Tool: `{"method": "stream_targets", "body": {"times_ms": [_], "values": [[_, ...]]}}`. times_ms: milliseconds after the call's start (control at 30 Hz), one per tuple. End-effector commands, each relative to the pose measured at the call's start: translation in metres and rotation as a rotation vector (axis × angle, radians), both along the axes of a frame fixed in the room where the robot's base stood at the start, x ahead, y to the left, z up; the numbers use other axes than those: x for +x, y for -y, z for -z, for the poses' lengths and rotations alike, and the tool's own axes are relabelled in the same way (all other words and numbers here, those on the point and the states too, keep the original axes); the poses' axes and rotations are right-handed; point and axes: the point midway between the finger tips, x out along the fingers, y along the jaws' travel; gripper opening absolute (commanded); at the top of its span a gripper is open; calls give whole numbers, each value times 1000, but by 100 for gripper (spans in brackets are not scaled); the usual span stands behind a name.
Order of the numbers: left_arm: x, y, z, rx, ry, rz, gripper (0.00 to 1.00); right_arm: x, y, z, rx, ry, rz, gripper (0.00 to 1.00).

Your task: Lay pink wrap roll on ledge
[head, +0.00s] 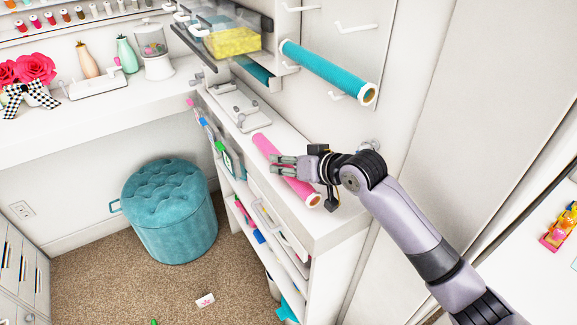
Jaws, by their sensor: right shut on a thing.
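The pink wrap roll (264,147) is at the top of the white ledge (325,229), lying lengthwise along it, with its open cardboard end toward the front. My right gripper (279,165) reaches in from the right and is shut on the roll near its middle. The fingers and wrist cover part of the roll. I cannot tell whether the roll's underside touches the ledge. My left gripper is not in view.
A teal roll (325,70) rests on wall hooks above the ledge. A clear organizer with a yellow box (232,41) and a grey tool (237,105) are farther back. Shelves with supplies lie below the ledge. A teal stool (170,215) stands on the carpet at left.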

Motion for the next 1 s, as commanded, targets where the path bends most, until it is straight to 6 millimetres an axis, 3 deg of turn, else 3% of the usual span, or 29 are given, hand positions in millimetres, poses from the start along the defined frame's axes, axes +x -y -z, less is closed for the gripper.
{"method": "stream_targets", "body": {"times_ms": [167,533,567,833,1000], "values": [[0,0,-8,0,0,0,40,2,4,16,0,-1,1,5],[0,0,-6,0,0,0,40,2,3,22,1,1,0,5],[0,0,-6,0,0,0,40,2,4,22,1,1,0,36],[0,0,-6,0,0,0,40,2,3,21,1,1,0,54],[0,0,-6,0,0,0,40,2,4,21,1,1,0,54]]}}
